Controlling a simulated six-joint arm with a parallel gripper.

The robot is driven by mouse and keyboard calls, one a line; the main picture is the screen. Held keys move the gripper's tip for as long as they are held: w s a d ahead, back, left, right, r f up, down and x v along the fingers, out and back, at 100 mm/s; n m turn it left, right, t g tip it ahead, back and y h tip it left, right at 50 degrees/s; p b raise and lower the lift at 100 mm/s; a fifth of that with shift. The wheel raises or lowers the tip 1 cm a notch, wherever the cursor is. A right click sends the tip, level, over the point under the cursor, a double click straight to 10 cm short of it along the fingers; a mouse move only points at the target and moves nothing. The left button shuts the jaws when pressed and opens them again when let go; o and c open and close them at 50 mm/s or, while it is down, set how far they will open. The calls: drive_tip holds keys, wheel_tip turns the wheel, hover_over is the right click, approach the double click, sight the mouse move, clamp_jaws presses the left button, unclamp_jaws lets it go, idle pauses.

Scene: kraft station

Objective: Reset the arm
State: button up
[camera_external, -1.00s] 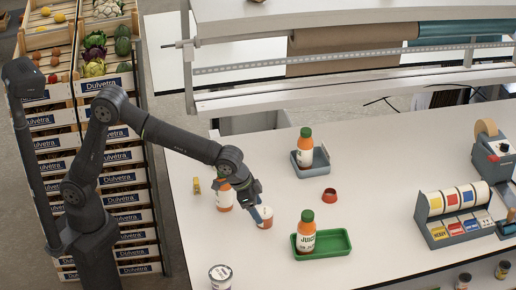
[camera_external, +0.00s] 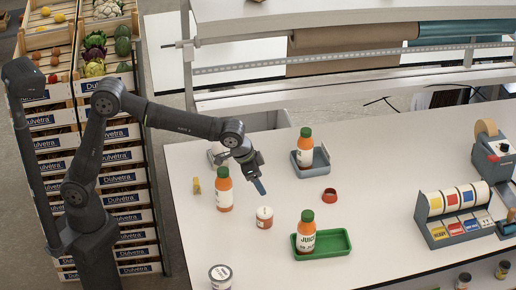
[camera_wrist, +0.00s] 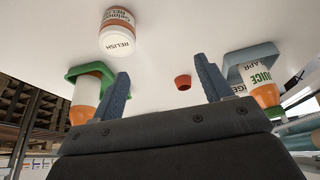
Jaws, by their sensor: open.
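My gripper (camera_external: 258,177) is open and empty, raised above the table behind the small relish jar. In the wrist view its two blue-grey fingers (camera_wrist: 163,88) stand wide apart with nothing between them. The relish jar (camera_external: 264,218) has a white lid and stands on the table just in front of my gripper; it also shows in the wrist view (camera_wrist: 117,33), apart from the fingers. A juice bottle with a green cap (camera_external: 224,190) stands on the table left of my gripper.
A green tray (camera_external: 338,243) holds a juice bottle (camera_external: 306,234). A grey-blue tray (camera_external: 319,163) holds another bottle (camera_external: 305,150). A small red cup (camera_external: 329,195), a white-lidded tub (camera_external: 220,276), a yellow item (camera_external: 196,186) and a label dispenser (camera_external: 455,217) stand around. Bare table lies between them.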

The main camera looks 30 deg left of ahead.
drive_tip(key=w+a+f, duration=0.1)
drive_tip(key=w+a, duration=0.3)
drive_tip(key=w, duration=0.3)
drive_tip(key=w+a+f+n, duration=0.1)
drive_tip(key=w+a, duration=0.3)
drive_tip(key=w, duration=0.3)
drive_tip(key=w+a+f, duration=0.1)
drive_tip(key=w+a, duration=0.3)
drive_tip(key=w, duration=0.3)
drive_tip(key=shift+a+f+n+t, duration=0.15)
drive_tip(key=shift+f+n+t, duration=0.15)
drive_tip(key=shift+f, duration=0.1)
drive_tip(key=shift+o, duration=0.3)
drive_tip(key=shift+w, duration=0.1)
